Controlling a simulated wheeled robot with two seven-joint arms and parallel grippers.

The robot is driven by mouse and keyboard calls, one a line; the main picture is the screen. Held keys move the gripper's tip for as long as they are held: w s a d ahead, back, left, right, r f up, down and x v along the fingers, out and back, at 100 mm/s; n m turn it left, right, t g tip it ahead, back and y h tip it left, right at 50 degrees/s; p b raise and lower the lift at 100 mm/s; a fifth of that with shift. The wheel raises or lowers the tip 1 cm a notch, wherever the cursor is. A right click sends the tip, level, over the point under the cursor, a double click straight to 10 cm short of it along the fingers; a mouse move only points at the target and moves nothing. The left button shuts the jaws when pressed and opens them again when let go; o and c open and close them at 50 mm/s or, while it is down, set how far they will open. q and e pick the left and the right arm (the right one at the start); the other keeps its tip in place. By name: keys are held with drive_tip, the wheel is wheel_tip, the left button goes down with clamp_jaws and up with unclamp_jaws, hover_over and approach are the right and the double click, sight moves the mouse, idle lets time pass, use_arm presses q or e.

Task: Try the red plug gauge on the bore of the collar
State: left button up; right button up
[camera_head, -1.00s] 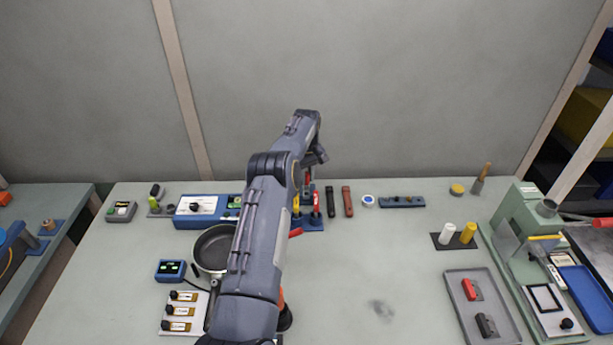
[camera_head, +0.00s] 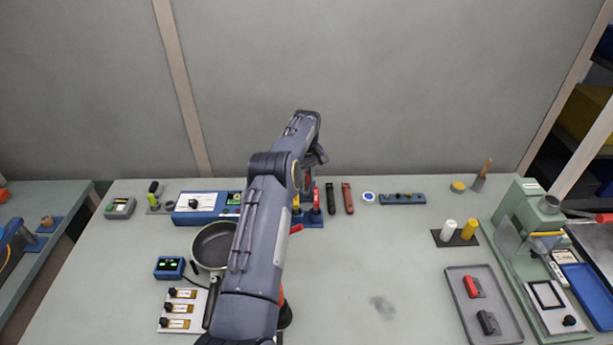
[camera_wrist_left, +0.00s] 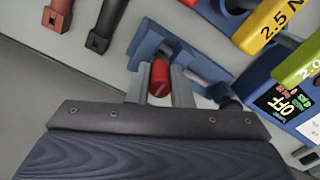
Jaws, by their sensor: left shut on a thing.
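My left gripper (camera_wrist_left: 160,88) is shut on the red plug gauge (camera_wrist_left: 160,78), whose red end shows between the two grey fingers in the left wrist view. Its other end is hidden. A blue stand (camera_wrist_left: 150,42) with grey bars lies just beyond the fingers; I cannot tell whether the gauge touches it. In the head view the left gripper (camera_head: 314,168) is over the back of the bench, near a blue stand (camera_head: 313,222) with red-handled tools, and my arm hides much of it. I cannot pick out the collar with certainty. My right gripper is not in view.
A black bar (camera_head: 330,198) and a brown-red bar (camera_head: 347,197) lie right of the stand, then a blue-and-white disc (camera_head: 369,197) and a blue block (camera_head: 403,199). A pan (camera_head: 211,246) sits left of my arm.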

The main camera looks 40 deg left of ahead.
use_arm(q)
drive_tip(key=shift+f+b, duration=0.45)
drive_tip(key=shift+f, duration=0.2)
idle(0.8)
drive_tip(key=shift+r, duration=0.1)
idle(0.7)
drive_tip(key=shift+r+p, duration=2.1)
drive_tip(key=shift+r, duration=1.4)
